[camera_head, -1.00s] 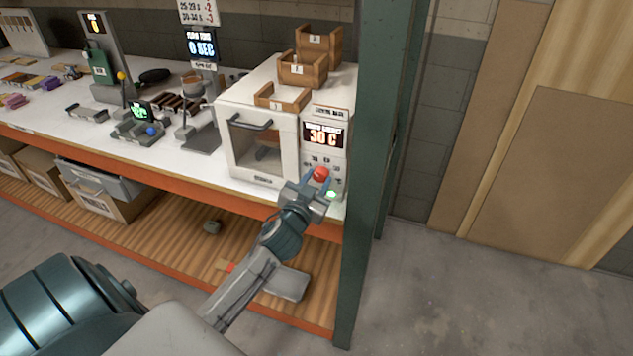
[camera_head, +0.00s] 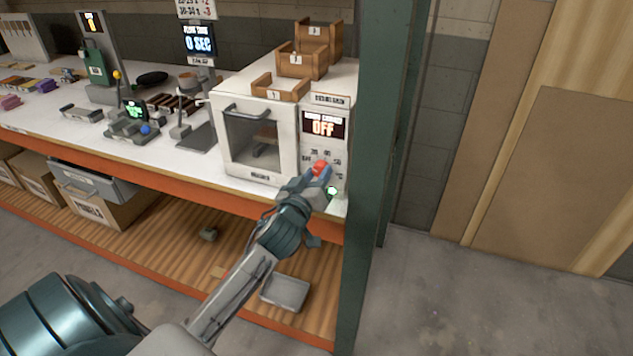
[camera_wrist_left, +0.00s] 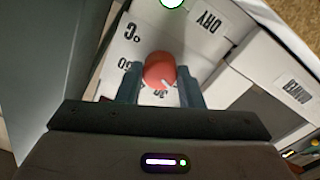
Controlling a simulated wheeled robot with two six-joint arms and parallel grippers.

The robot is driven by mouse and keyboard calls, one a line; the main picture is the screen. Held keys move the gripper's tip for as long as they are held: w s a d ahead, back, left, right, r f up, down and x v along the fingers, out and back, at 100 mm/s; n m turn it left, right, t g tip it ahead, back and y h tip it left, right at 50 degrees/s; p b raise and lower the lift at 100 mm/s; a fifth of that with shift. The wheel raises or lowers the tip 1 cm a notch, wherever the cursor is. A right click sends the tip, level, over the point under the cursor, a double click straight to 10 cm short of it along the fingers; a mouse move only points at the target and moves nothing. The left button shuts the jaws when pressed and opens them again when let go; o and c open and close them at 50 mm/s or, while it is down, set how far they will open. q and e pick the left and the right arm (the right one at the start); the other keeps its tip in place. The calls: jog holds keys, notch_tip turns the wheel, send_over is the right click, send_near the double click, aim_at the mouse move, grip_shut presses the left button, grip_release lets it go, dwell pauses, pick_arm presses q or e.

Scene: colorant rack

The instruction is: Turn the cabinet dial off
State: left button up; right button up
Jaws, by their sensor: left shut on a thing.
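The white cabinet (camera_head: 231,155) stands at the right end of the bench with its glass door closed. The display (camera_head: 323,125) on its right panel reads OFF. The red dial (camera_head: 320,167) sits below the display. My left gripper (camera_head: 319,174) is at the dial, its fingers on either side of it. In the left wrist view, the red dial (camera_wrist_left: 160,70) with a white pointer mark lies between the two fingertips of the left gripper (camera_wrist_left: 160,88), and the gripper is shut on it. A glowing green-white button (camera_head: 333,191) is below the dial. My right gripper is not in view.
Wooden trays (camera_head: 302,62) sit on top of the cabinet. A green shelf post (camera_head: 372,150) rises close to the right of the panel. Scales and small devices (camera_head: 133,122) stand on the bench to the left. The floor at the right is clear.

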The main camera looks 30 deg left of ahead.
pick_arm(q)
jog(key=shift+f+n, duration=0.1)
jog(key=shift+n, duration=0.4)
jog(key=shift+b, duration=0.3)
jog(key=o, duration=1)
jog(key=shift+c, duration=0.2)
